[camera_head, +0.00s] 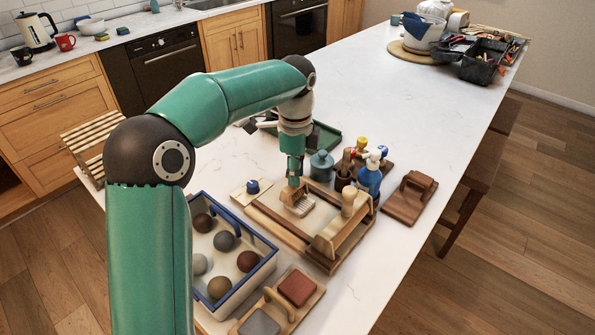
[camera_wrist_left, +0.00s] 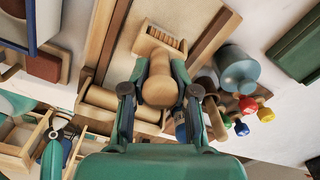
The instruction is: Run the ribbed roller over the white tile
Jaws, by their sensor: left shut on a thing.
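My left gripper (camera_head: 294,180) is shut on the wooden handle of the ribbed roller (camera_head: 298,202). In the left wrist view the handle (camera_wrist_left: 159,80) sits between both fingers, with the pale ribbed part (camera_wrist_left: 165,35) beyond it in a wooden frame. The roller is over the pale tile (camera_head: 321,217), which lies between the rails of a wooden board (camera_head: 268,225); whether it touches is hard to tell. A teal and dark shape (camera_wrist_left: 55,155) low in the left wrist view may be my right gripper; its jaw is unclear.
A blue-rimmed box (camera_head: 262,272) of clay balls and a board with clay blocks (camera_head: 298,287) are nearer.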

